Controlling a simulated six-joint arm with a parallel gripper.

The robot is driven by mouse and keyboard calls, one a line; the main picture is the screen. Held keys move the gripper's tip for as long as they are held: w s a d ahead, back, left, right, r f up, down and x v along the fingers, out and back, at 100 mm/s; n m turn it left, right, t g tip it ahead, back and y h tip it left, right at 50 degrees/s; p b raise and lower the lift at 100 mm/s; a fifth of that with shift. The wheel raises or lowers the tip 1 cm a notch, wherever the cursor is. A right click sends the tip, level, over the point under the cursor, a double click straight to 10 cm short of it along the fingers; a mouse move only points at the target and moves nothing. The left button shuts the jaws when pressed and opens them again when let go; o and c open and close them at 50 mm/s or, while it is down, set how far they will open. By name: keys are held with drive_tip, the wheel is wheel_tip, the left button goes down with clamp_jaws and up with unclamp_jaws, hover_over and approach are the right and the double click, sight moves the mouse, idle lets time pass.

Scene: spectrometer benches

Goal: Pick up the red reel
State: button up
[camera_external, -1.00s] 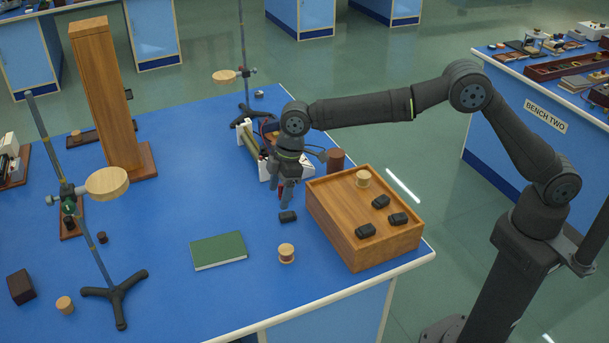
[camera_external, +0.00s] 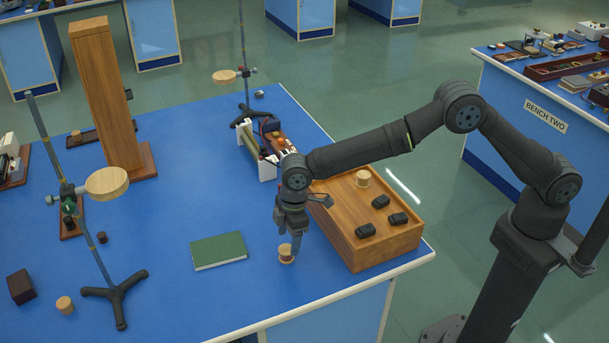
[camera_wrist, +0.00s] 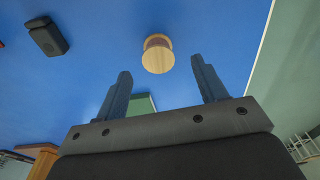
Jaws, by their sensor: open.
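The reel (camera_external: 286,257) stands upright on the blue bench, with pale wooden ends and a reddish winding between them. It also shows in the wrist view (camera_wrist: 158,58), ahead of and between the spread finger tips, with a strip of red under its near end. The fingers are open and empty.
A green book (camera_external: 218,250) lies to the left. A dark block (camera_wrist: 47,36) lies near the reel. A tripod stand (camera_external: 116,293) is farther left.

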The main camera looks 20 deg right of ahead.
sight(286, 249)
drive_tip(key=f, duration=0.5)
drive_tip(key=shift+w+a+f, duration=0.1)
drive_tip(key=shift+w+a, duration=0.05)
drive_tip(key=shift+a, duration=0.25)
drive_tip(key=c, duration=1.1)
drive_tip(key=shift+o, duration=0.2)
